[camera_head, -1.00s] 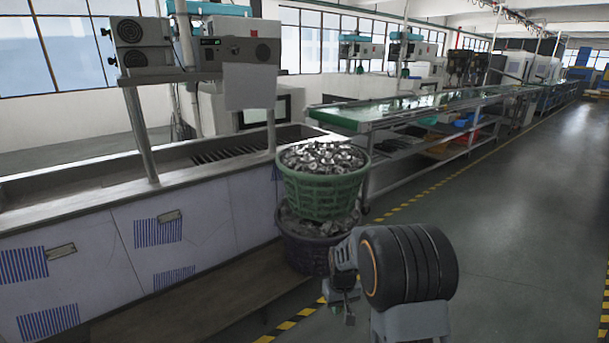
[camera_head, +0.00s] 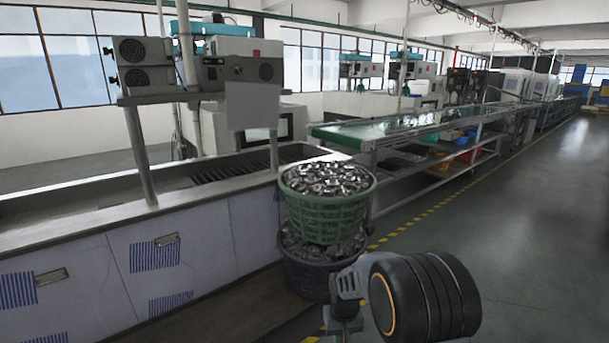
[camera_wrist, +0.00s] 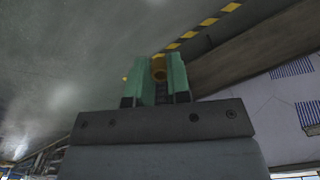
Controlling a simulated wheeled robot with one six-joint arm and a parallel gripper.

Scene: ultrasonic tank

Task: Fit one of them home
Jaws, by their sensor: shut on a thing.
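In the wrist view my gripper (camera_wrist: 158,72) has its two green fingers closed on a small brass-coloured round part (camera_wrist: 159,67). The part shows between the fingertips, and most of it is hidden by them. Below the grip I see grey floor. In the head view my gripper shows only in part at the bottom edge, below my arm, and the held part cannot be made out. A green basket (camera_head: 325,215) heaped with shiny metal parts (camera_head: 326,179) stands on a dark basket (camera_head: 310,280), also full of metal parts. No seat for the held part is clearly visible.
A long tank (camera_head: 215,215) with a metal rim runs along the left, with control boxes (camera_head: 145,62) on a shelf above. A green-topped conveyor (camera_head: 400,130) stands behind the baskets. Open floor (camera_head: 530,230) lies to the right, beyond a yellow-black floor line (camera_head: 440,210).

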